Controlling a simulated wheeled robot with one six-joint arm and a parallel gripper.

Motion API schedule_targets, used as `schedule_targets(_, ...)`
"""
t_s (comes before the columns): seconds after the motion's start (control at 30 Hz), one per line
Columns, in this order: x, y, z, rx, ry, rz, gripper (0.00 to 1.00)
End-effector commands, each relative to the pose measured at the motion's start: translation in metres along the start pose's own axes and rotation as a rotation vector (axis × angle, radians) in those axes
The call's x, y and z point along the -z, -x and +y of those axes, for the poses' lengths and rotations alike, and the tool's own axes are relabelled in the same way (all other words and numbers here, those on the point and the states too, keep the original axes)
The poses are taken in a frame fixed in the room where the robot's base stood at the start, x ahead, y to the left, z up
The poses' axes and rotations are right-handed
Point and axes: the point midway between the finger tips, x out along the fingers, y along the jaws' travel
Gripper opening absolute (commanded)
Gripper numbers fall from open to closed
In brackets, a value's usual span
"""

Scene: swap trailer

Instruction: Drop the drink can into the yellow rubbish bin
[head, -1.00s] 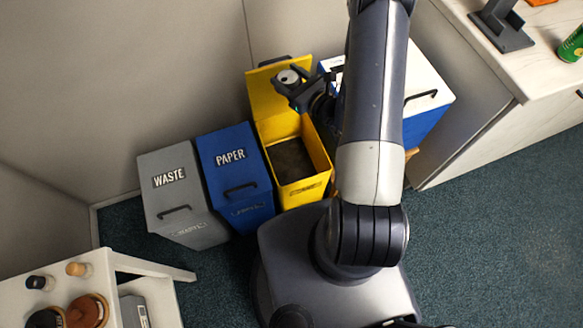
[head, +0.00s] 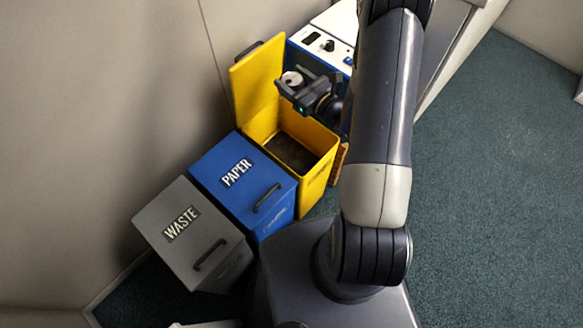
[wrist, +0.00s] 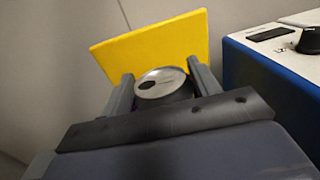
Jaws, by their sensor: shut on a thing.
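The drink can (head: 292,79) shows its silver top between the fingers of my gripper (head: 291,84) in the head view. In the wrist view the can's lid (wrist: 161,82) sits between both fingers, and most of its side is hidden. My gripper is shut on it. The yellow rubbish bin (head: 317,175) stands with its lid (head: 254,88) raised against the wall side. My gripper holds the can above the bin's far part, in front of the raised lid. The lid also fills the background in the wrist view (wrist: 150,42). The bin's dark inside is partly visible below.
A closed blue PAPER bin (head: 240,178) and a closed grey WASTE bin (head: 190,232) stand left of the yellow one. A blue and white unit with knobs (head: 327,46) is close on its right. Green floor (head: 500,180) is clear at the right.

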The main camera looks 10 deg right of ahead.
Motion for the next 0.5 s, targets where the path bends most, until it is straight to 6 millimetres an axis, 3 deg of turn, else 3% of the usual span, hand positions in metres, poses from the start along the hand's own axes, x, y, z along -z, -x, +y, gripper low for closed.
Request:
schedule_targets(0.03, 0.016, -0.001, -0.001, -0.001, 0.002, -0.002, 0.34)
schedule_targets(0.5, 0.071, -0.009, -0.005, -0.004, 0.002, -0.002, 0.34)
